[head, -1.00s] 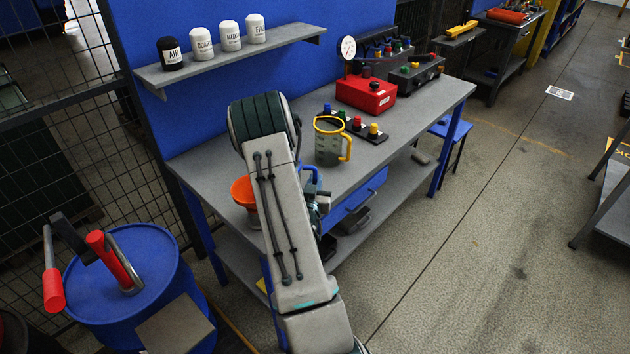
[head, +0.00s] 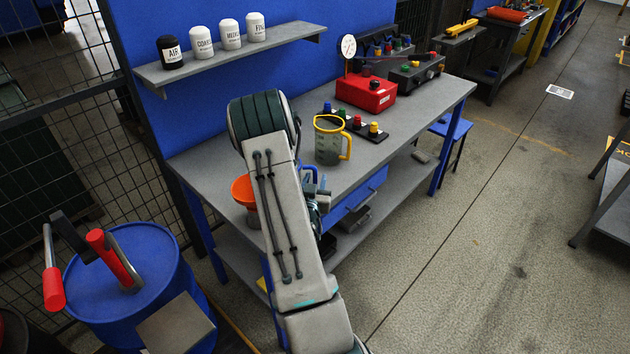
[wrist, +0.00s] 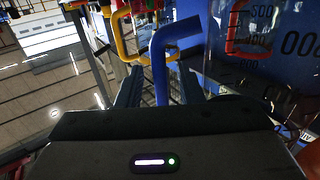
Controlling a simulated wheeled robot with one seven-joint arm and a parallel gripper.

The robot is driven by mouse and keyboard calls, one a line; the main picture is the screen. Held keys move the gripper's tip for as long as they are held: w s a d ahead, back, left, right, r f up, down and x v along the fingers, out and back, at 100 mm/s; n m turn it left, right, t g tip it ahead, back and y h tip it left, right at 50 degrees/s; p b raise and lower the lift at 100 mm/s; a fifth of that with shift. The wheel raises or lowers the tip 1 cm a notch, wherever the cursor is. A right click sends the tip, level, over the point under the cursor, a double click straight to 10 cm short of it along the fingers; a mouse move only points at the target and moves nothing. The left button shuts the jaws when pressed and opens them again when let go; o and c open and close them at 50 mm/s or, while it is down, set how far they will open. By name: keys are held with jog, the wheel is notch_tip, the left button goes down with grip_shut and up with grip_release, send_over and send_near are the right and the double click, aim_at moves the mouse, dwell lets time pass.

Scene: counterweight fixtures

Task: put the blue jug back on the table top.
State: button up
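The blue jug shows in the head view only as a bit of blue handle (head: 308,176) near the table's front edge. My arm hides its body, and I cannot tell what it rests on. In the wrist view the jug's blue handle (wrist: 161,60) stands between the two fingers of my gripper (wrist: 160,88), with a visible gap to each side. A clear wall with measuring marks (wrist: 240,45) is to its right. My gripper (head: 318,196) is partly hidden behind my forearm in the head view. The grey table top (head: 380,160) has bare room at its front and right.
A yellow-handled jug (head: 328,148) stands on the table, close beyond the blue handle. An orange funnel-like bowl (head: 243,190) is left of my arm. A knob strip (head: 368,130) and a red box (head: 366,93) stand farther back. A blue drawer (head: 355,205) is below.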

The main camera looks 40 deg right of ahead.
jog(key=p+v, duration=0.1)
jog(key=v, duration=1)
jog(key=shift+s+a, duration=0.25)
jog(key=shift+s, duration=0.05)
